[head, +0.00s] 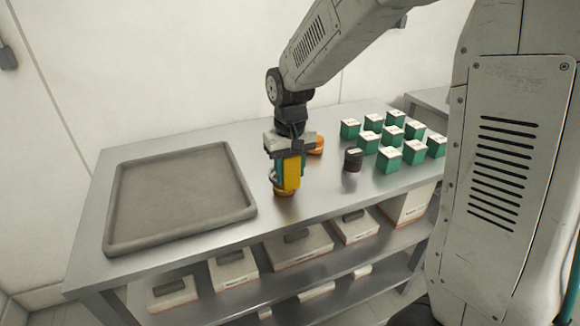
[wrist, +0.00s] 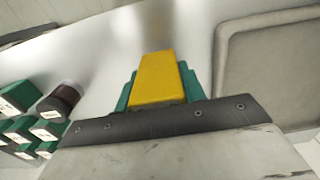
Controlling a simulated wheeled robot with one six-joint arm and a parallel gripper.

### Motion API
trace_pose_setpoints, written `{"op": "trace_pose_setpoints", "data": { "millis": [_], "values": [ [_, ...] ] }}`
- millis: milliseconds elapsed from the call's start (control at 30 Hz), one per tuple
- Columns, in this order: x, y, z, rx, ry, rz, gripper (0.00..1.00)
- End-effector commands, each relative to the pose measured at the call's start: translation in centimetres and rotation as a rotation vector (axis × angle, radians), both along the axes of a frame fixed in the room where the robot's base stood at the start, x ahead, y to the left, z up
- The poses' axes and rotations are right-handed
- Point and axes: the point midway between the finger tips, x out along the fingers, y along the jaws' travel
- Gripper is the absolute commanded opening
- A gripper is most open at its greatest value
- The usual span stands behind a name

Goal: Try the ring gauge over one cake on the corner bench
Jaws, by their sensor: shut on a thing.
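My gripper (head: 287,170) points down over the bench (head: 235,228), in front of its middle. It is shut on a yellow block-like piece (head: 292,172), which I take to be part of the ring gauge. The yellow piece also shows between the teal fingers in the wrist view (wrist: 155,78). A low orange-brown round thing (head: 284,192) shows just under the fingers, at the bench top. I cannot tell whether it is a cake or the gauge's ring, or whether anything is inside a ring. Another orange round thing (head: 318,145), perhaps a cake, sits behind my gripper, partly hidden.
A grey shallow tray (head: 112,205) lies empty on the bench's left. A dark jar (head: 353,160) stands right of my gripper. Several green boxes with white tops (head: 388,160) stand further right. Boxes fill the shelf below. Bare bench lies between tray and gripper.

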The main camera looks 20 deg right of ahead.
Motion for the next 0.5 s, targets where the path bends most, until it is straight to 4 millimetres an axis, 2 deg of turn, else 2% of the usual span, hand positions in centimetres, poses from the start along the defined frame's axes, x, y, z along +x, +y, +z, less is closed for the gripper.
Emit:
{"op": "trace_pose_setpoints", "data": {
  "millis": [500],
  "values": [
    [0.01,0.00,-1.05,0.000,0.000,0.000,0.16]
  ]
}}
